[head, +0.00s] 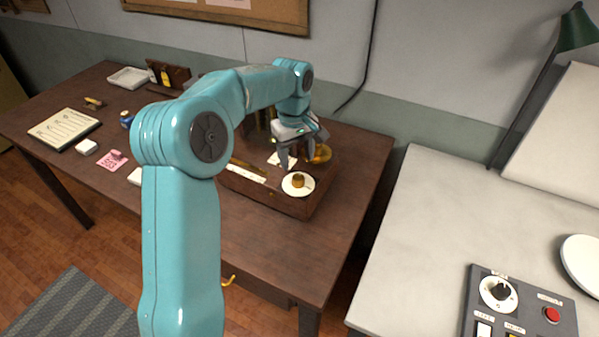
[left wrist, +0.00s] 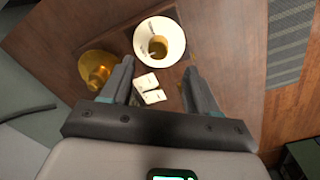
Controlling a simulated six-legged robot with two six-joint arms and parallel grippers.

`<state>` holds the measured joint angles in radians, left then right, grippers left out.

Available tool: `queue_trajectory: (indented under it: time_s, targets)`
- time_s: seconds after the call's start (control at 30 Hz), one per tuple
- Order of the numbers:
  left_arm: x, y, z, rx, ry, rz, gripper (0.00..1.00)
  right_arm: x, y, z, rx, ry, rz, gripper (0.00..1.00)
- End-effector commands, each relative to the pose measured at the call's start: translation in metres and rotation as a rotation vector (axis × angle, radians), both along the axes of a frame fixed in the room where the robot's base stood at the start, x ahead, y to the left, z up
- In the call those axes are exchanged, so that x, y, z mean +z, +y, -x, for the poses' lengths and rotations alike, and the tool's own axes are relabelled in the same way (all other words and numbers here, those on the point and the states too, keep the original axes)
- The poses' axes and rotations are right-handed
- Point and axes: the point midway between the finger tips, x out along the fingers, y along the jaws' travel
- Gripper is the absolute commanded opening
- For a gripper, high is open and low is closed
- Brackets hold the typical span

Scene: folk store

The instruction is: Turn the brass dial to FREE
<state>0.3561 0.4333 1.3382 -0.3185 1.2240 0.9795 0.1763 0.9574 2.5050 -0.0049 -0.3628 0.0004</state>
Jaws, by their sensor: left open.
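The brass dial (head: 298,181) is a small round knob on a white disc, on top of a dark wooden box (head: 305,209). In the left wrist view the dial (left wrist: 158,47) sits in the middle of its white disc, just past my fingertips. Lettering on the disc is too small to read. My left gripper (head: 297,157) is open and empty, pointing down above the box a little behind the dial. In the left wrist view its fingers (left wrist: 159,70) are apart, and neither touches the dial. My right gripper is out of view.
A round brass piece (head: 321,154) stands close behind the gripper; it also shows left of the fingers in the left wrist view (left wrist: 97,72). A white label (left wrist: 150,88) lies between the fingers. A grey control panel (head: 519,305) sits on the pale table at right.

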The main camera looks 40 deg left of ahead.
Motion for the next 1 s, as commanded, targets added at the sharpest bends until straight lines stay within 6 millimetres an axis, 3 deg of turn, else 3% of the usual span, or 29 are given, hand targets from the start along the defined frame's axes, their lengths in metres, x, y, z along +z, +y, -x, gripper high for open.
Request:
queue_trajectory:
  time_s: [0.1,0.3,0.7,0.73,0.9,1.0]
  targets:
    - [-0.027,-0.001,-0.001,0.0,0.005,0.003,0.6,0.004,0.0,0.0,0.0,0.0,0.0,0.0]
    - [-0.058,-0.002,-0.005,-0.002,0.004,0.001,0.6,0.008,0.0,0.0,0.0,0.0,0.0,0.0]
    - [-0.069,-0.002,-0.007,-0.002,0.001,0.001,0.6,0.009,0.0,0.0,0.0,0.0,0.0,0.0]
    - [-0.069,-0.002,-0.007,-0.002,0.001,0.001,0.57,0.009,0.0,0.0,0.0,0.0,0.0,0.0]
    - [-0.069,-0.002,-0.007,-0.001,0.001,0.001,0.04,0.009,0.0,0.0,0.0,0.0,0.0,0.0]
    - [-0.069,-0.002,-0.007,-0.002,0.001,0.001,0.04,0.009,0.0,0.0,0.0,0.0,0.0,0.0]
